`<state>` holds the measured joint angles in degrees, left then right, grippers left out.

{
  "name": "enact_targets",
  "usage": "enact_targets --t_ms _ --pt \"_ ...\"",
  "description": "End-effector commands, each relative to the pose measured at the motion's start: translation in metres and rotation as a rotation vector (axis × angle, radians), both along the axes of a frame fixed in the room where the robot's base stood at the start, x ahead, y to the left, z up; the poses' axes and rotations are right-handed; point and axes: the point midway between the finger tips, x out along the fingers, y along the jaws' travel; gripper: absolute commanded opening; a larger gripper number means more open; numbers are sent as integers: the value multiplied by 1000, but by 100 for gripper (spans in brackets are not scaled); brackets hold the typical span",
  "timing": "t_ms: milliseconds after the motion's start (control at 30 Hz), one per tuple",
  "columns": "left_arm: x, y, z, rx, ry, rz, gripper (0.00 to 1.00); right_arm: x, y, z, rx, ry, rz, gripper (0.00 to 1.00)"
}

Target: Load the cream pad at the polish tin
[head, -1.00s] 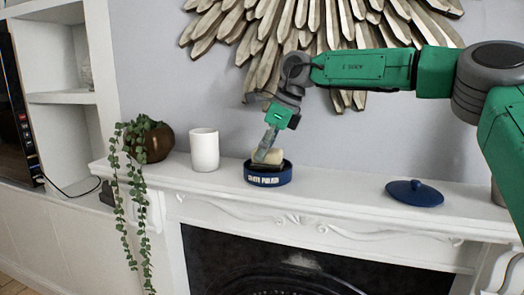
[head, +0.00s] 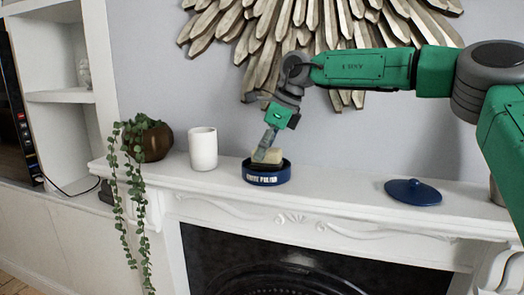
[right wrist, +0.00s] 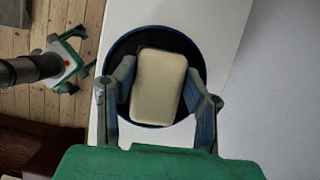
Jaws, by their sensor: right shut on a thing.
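The cream pad (head: 270,156) is a pale rounded block, held at the polish tin (head: 267,179). The tin is a round, open dark blue tin with white lettering, standing on the mantel. My right gripper (head: 266,151) reaches down from above and is shut on the pad. In the right wrist view the pad (right wrist: 158,87) sits between the two fingers, within the outline of the tin's rim (right wrist: 121,45). The pad's underside is hidden, so I cannot tell how firmly it touches the tin's contents.
The blue lid (head: 413,192) lies on the mantel to the right, with clear mantel between it and the tin. A white cup (head: 203,149) and a trailing plant in a brown pot (head: 157,143) stand left of the tin. A sunburst ornament (head: 330,40) hangs behind my arm.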

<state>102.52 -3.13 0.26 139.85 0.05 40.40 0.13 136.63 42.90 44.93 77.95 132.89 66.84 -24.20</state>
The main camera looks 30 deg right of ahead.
Motion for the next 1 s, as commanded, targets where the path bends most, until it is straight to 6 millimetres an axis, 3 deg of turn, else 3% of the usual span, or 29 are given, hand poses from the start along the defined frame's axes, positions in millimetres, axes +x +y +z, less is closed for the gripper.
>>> enact_targets --t_ms 1000 --pt "0 0 6 0 0 0 40 0 1 0 0 0 0 12"
